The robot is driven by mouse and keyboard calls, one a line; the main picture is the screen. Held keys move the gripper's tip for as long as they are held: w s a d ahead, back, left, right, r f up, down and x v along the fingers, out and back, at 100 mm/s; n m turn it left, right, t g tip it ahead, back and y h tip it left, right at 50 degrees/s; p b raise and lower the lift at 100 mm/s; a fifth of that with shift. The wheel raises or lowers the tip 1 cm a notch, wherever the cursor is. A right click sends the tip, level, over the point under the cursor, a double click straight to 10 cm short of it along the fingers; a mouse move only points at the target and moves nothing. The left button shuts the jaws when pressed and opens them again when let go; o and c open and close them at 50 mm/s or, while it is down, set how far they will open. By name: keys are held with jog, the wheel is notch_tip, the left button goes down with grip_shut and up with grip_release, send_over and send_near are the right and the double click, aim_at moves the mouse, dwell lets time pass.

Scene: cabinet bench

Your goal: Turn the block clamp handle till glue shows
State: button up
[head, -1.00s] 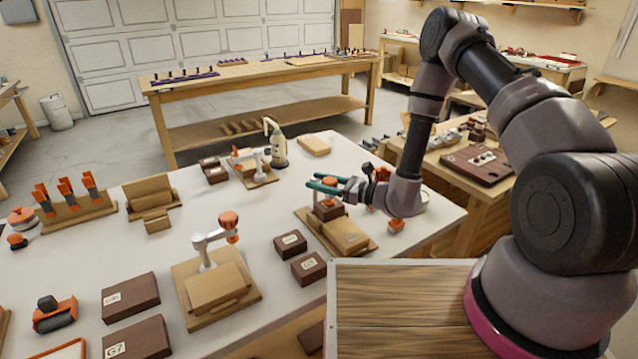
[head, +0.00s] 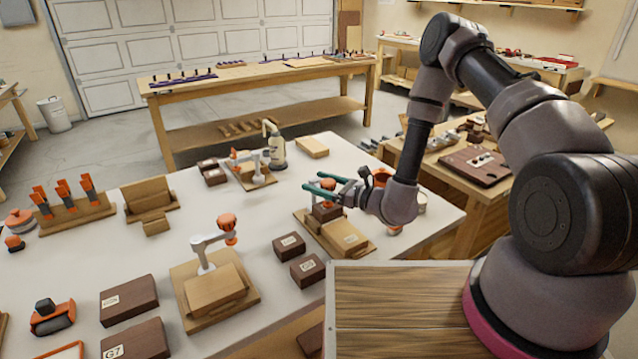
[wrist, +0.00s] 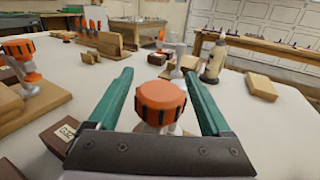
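An orange ribbed clamp knob (wrist: 160,101) on a white stem stands between the fingers of my gripper (wrist: 160,80) in the wrist view. The fingers are open, one on each side, with a visible gap on both sides of the knob. In the head view my gripper (head: 320,182) is over the right-hand clamp station, a wooden board (head: 312,229) with a light block (head: 345,236) and a dark block (head: 327,212). The fingers hide most of that clamp there. No glue can be made out at the block joint.
Another orange-handled clamp (head: 208,240) stands on a board to the left, and a third (head: 262,158) farther back near a glue bottle (head: 274,146). Dark labelled blocks (head: 289,245) lie between the stations. The white bench top (head: 110,262) has open patches.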

jog(key=v, duration=1)
jog(key=shift+s+d, duration=0.2)
jog(key=shift+d, duration=0.15)
dwell(1.1)
jog(key=s+r+n+g+h, duration=0.1)
jog(key=s+r+n+g, duration=0.3)
jog(key=r+n+g, duration=0.45)
jog(key=s+r+n+g, duration=0.3)
jog(key=r+n, duration=0.3)
jog(key=r, duration=0.6)
jog(key=s+d+r+n+t+h, duration=0.2)
jog(key=s+d+r+t+h, duration=0.2)
jog(key=d+r, duration=0.4)
jog(key=s+d+r+n+t+h, duration=0.3)
jog(key=d+r+h, duration=0.5)
jog(key=r, duration=0.3)
jog(key=s+d+t, duration=0.1)
jog(key=t, duration=0.1)
jog(key=shift+s+d+r+t+h, duration=0.15)
jog(key=shift+s+d+t+h, duration=0.05)
jog(key=shift+t+h, duration=0.15)
jog(key=shift+n, duration=0.25)
